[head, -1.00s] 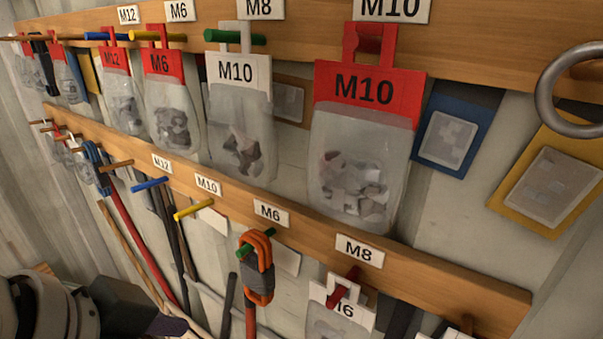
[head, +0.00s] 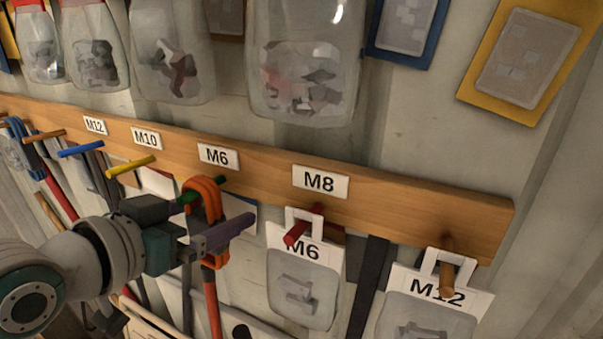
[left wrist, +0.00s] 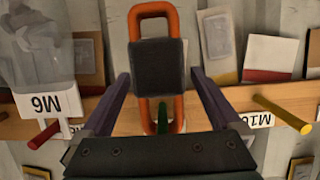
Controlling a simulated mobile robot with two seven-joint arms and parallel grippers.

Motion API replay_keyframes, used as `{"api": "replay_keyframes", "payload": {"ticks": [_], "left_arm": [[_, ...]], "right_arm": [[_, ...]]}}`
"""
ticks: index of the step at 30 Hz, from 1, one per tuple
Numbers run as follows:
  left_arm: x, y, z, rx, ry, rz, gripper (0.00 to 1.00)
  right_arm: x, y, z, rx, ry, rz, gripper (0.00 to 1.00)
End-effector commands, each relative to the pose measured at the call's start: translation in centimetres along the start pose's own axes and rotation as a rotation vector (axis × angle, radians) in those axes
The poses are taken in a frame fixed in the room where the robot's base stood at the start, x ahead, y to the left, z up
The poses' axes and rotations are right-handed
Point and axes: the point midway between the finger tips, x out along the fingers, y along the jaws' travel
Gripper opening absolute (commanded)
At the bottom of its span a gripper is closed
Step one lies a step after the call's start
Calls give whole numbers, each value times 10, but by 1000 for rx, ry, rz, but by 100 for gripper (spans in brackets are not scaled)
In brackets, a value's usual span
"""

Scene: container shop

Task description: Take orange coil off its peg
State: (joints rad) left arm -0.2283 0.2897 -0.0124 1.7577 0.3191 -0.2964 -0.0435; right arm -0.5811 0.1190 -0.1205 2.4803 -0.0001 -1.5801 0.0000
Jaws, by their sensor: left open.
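The orange coil (head: 205,191), a loop with a dark wrap around its middle, hangs on the green peg (head: 221,183) under the M6 label. My left gripper (head: 213,226) is at the coil, coming in from the left. In the left wrist view, which is upside down, the open purple fingers stand on either side of the coil (left wrist: 174,24) and its dark wrap, with a gap on each side. The green peg (left wrist: 163,117) passes through the loop there. My right gripper is not in view.
The wooden rail (head: 400,202) also bears a yellow peg (head: 130,166) and a blue peg (head: 82,149) to the left. To the right hang an M6 bag (head: 303,285) on a red peg and an M12 bag (head: 425,310). Larger bags hang above.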

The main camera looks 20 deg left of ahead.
Motion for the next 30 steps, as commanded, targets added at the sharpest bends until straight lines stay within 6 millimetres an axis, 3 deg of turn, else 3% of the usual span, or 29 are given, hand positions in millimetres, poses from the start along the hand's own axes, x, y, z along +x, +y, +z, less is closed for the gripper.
{"api": "replay_keyframes", "payload": {"ticks": [6,15,30], "left_arm": [[17,0,0,-2,0,1,98],[19,0,1,-1,-1,1,98],[19,0,1,-1,-1,1,42]], "right_arm": [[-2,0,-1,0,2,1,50],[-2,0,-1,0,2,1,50],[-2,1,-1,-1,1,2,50]]}}
